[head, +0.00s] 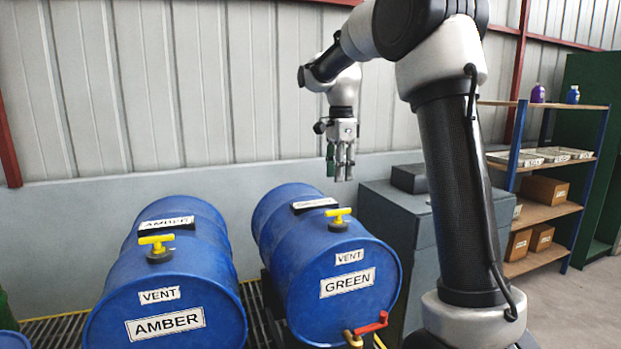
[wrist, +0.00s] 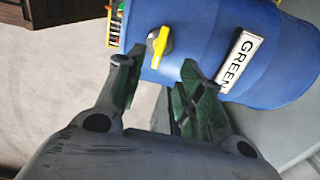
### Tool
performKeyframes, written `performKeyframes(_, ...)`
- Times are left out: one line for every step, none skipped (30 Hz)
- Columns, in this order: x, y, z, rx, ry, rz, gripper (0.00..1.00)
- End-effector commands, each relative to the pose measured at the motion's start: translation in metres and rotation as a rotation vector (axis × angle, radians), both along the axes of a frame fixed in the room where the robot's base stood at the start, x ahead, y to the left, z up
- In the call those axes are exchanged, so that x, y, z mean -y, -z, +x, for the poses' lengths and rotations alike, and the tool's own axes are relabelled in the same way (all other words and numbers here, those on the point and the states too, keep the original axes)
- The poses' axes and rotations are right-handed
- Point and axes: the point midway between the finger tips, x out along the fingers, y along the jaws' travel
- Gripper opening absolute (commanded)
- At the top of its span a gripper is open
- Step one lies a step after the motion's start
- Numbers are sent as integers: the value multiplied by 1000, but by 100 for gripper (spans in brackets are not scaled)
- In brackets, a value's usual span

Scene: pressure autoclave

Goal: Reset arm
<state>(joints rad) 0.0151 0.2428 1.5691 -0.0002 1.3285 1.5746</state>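My gripper (head: 341,165) hangs from my arm with its fingers pointing down, in the air behind and above the right end of the blue GREEN drum (head: 318,258) in the head view. In the wrist view my gripper (wrist: 158,85) has its two fingers apart with nothing between them. The GREEN drum (wrist: 215,42) shows beyond the fingertips there, with its yellow vent handle (wrist: 159,45) and label. The gripper touches nothing that I can see.
A blue AMBER drum (head: 170,275) with a yellow vent handle (head: 156,243) lies at left. A red-handled tap (head: 370,326) sticks out low on the GREEN drum. A grey cabinet (head: 388,232) stands behind my arm. Shelves (head: 545,212) with boxes and bottles stand at right.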

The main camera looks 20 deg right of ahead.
Motion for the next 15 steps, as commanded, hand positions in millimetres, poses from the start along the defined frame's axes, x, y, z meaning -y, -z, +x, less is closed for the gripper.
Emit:
performKeyframes(0, 0, 0, 0, 0, 0, 37)
performKeyframes(0, 0, 0, 0, 0, 0, 37)
performKeyframes(0, 0, 0, 0, -3, 0, 37)
performKeyframes(0, 0, 0, 0, -10, 0, 37)
performKeyframes(0, 0, 0, 0, -24, 0, 37)
performKeyframes(0, 0, 1, 2, -55, 0, 37)
performKeyframes(0, 0, 2, 6, -87, 0, 37)
performKeyframes(0, 0, 3, 12, -129, -1, 37)
performKeyframes(0, 1, 5, 22, -195, -3, 37)
performKeyframes(0, 3, 5, 24, -252, -4, 37)
performKeyframes(0, 9, 4, 22, -314, -4, 37)
performKeyframes(0, 19, 0, 11, -402, -3, 37)
performKeyframes(0, 27, -5, 3, -470, -1, 37)
performKeyframes(0, 33, -11, -1, -539, 0, 37)
performKeyframes(0, 38, -22, -2, -631, 0, 37)
